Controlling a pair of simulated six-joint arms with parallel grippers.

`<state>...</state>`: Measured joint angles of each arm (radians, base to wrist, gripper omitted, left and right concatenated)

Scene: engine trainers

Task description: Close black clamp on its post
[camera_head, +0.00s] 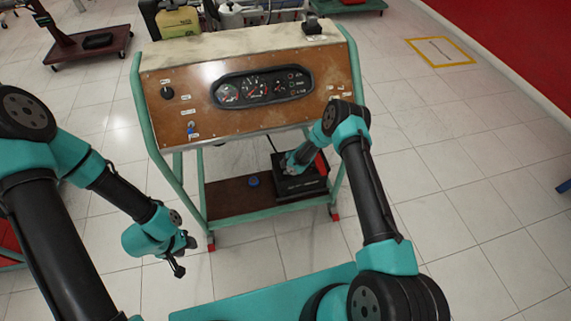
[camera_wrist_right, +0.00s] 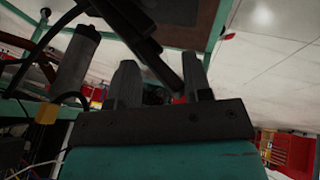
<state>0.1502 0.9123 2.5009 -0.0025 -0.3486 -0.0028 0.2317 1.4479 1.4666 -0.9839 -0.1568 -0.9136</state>
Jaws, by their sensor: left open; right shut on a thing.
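The black battery (camera_head: 300,187) sits on the lower shelf of the trainer stand, with a red part (camera_head: 320,163) at its right side. My right gripper (camera_head: 287,166) reaches down to the battery top. In the right wrist view, my right gripper (camera_wrist_right: 160,64) has its fingers on either side of a dark part, which looks like the black clamp (camera_wrist_right: 158,60); its shape is hard to make out. The post is hidden or too dark to tell. My left gripper (camera_head: 180,262) is open and empty, apart from the stand at its lower left.
The dashboard panel (camera_head: 245,90) stands above the shelf, over the battery. Green frame legs (camera_head: 165,178) bound the stand. Dark cables (camera_wrist_right: 40,50) run at the wrist view's left.

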